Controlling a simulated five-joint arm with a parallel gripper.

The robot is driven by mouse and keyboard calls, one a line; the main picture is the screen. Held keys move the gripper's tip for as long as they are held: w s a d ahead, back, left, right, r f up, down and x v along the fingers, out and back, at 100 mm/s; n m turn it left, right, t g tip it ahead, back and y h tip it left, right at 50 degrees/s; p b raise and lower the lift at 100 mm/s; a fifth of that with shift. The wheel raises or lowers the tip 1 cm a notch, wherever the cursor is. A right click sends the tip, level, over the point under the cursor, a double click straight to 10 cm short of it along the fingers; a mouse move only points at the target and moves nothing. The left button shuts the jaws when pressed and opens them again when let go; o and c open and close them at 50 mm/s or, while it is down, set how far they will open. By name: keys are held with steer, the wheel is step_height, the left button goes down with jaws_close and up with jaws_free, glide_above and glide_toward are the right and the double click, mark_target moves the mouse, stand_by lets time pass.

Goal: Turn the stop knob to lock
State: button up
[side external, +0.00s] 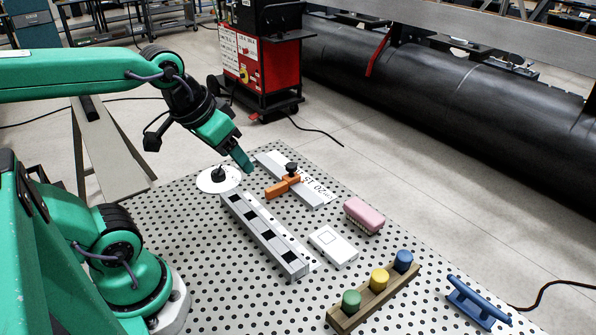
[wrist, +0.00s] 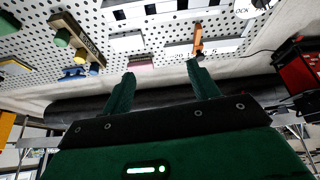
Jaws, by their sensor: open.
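A black knob (side external: 218,174) sits on a round white plate (side external: 205,184) at the far left of the perforated table. In the wrist view the plate (wrist: 243,12) is cut off at the top right, with the letters "OCK" showing. An orange stop (side external: 283,186) with a black knob (side external: 291,168) on top sits on a numbered scale bar (side external: 317,195); the stop also shows in the wrist view (wrist: 198,40). My gripper (side external: 249,166) is open and empty, above the table between the plate and the orange stop. It also shows in the wrist view (wrist: 163,80).
A grey rail (side external: 265,238) with black squares lies in front of the stop. Beyond it are a white box (side external: 333,246), a pink block (side external: 364,215), a wooden rack (side external: 372,302) with coloured pegs, and a blue cleat (side external: 477,303). Bare table lies between them.

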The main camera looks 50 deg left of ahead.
steer(key=w+a+f+n+g, duration=0.1)
steer(key=w+a+n+g, duration=0.1)
steer(key=w+a+n, duration=0.35)
steer(key=n+g, duration=0.3)
steer(key=n, duration=0.8)
glide_above(217, 169)
steer(key=f, duration=1.4)
steer(key=shift+w+d+f, duration=0.15)
steer(key=shift+d, duration=0.2)
steer(key=shift+a+f+n, duration=0.25)
steer(key=shift+a+f, duration=0.1)
steer(key=shift+a, duration=0.1)
steer(key=shift+f, duration=0.1)
steer(key=shift+f, duration=3.8)
steer(key=shift+c, duration=0.4)
